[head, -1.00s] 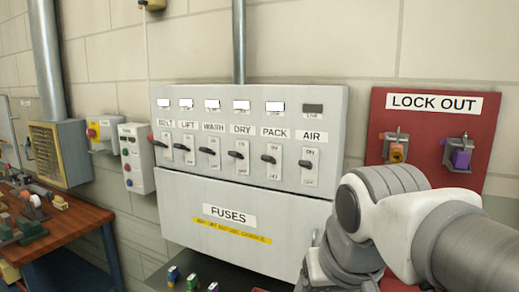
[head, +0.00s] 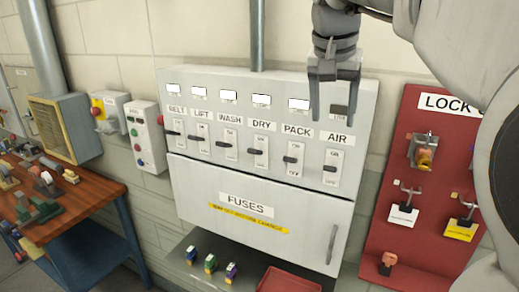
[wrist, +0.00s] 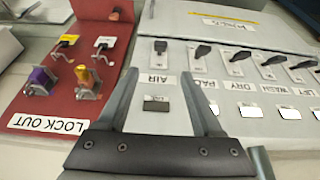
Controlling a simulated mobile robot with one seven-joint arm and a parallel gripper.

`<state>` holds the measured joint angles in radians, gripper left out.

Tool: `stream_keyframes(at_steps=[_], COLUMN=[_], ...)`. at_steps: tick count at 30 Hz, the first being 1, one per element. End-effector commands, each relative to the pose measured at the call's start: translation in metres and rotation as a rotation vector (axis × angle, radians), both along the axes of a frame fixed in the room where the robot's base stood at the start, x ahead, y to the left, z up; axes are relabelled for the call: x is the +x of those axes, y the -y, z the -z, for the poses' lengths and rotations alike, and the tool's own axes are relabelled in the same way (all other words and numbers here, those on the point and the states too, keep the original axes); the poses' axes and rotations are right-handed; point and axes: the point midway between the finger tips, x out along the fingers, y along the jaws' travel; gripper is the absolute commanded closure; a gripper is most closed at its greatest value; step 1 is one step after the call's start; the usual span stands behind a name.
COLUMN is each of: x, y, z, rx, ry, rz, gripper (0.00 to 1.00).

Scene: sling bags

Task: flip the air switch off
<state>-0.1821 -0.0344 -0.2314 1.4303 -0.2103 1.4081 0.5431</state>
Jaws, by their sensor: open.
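The air switch (head: 332,168) is the rightmost in a row of switches on the grey panel. It has a dark lever on a white plate, under the label AIR (head: 336,137). I cannot tell clearly whether the lever is up or down. The small window (head: 340,111) above the label is dark, while the other windows in the row are white. My gripper (head: 333,108) is open and empty, in front of the panel's top right, above the air switch. In the upside-down wrist view, the air switch (wrist: 160,49) shows between the two fingers, apart from them.
The pack switch (head: 293,159) stands close on the left. Below are the fuse door (head: 215,190) with its handle and a shelf with several small coloured items (head: 210,264). The red lock-out board (head: 425,180) is on the right. A wooden bench (head: 75,205) stands at the left.

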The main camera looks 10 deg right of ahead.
Motion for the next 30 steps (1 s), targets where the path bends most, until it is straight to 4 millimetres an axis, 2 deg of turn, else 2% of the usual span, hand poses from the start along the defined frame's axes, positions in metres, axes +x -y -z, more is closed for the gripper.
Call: stream_keyframes(at_steps=[9, 18, 24, 30], x=[0.021, 0.040, 0.046, 0.047], y=[0.015, 0.027, 0.031, 0.032], z=[0.065, 0.118, 0.136, 0.140], rx=[0.002, 0.001, 0.002, 0.003], ry=[-0.005, -0.003, 0.000, 0.001], rz=[-0.001, -0.002, -0.002, -0.002], gripper=[0.32, 0.32, 0.32, 0.32])
